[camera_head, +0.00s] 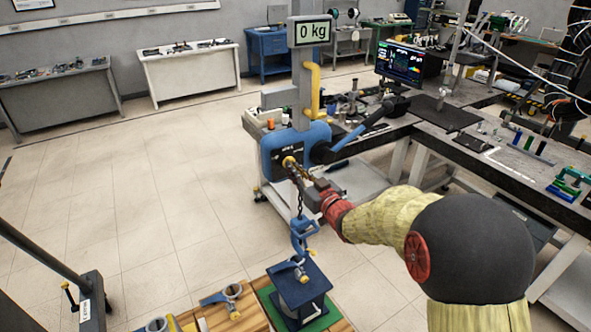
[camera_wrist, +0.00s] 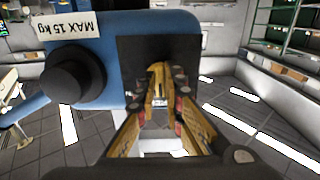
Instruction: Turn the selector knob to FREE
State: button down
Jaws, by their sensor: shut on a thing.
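The selector knob (camera_head: 289,161) is a small yellow piece on the dark front plate of the blue hoist body (camera_head: 267,158). My gripper (camera_head: 297,172) reaches it from the right and is shut on it. In the wrist view the yellow fingers of my gripper (camera_wrist: 158,105) close around the yellow knob (camera_wrist: 157,72) in front of the dark plate (camera_wrist: 128,52). The knob is largely hidden between the fingers. Its setting and any FREE marking cannot be read.
A display reading 0 kg (camera_head: 310,32) stands above the hoist. A chain (camera_head: 299,203) and blue hook (camera_head: 303,232) hang below, over a dark blue block (camera_head: 300,287). In the wrist view a black round part (camera_wrist: 75,78) sits beside the plate. A workbench (camera_head: 450,150) stands right.

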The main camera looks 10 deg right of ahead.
dwell(0.5)
jog(key=c, duration=1.9)
grip_release()
jog(key=shift+s, duration=0.1)
jog(key=v, duration=1.2)
